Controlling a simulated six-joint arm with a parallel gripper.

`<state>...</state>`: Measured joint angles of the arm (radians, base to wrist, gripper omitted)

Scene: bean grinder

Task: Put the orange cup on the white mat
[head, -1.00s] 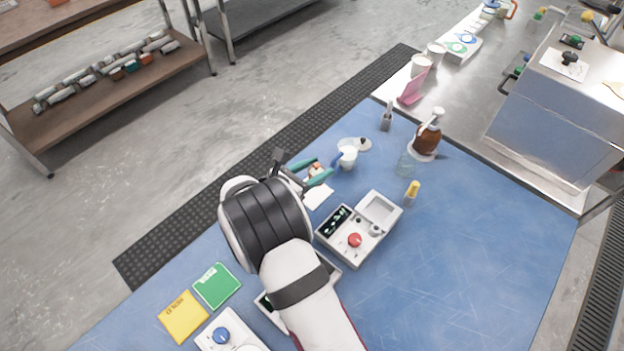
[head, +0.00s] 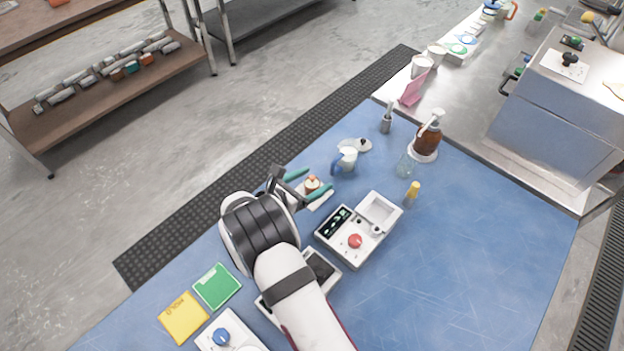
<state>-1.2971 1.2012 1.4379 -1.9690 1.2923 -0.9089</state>
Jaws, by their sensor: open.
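The orange cup (head: 312,183) is small in the head view, with orange showing on top and a paler part below. It stands at the white mat (head: 321,203), apparently on it; its base is too small to see clearly. My gripper (head: 307,183) is open, its two teal-tipped fingers spread on either side of the cup. One finger is above and left of the cup, the other below and right. I cannot tell whether either finger touches it. Part of the mat is hidden by the lower finger.
A white pitcher with a blue handle (head: 346,160) stands close beyond the fingers. The blue table's right side is clear.

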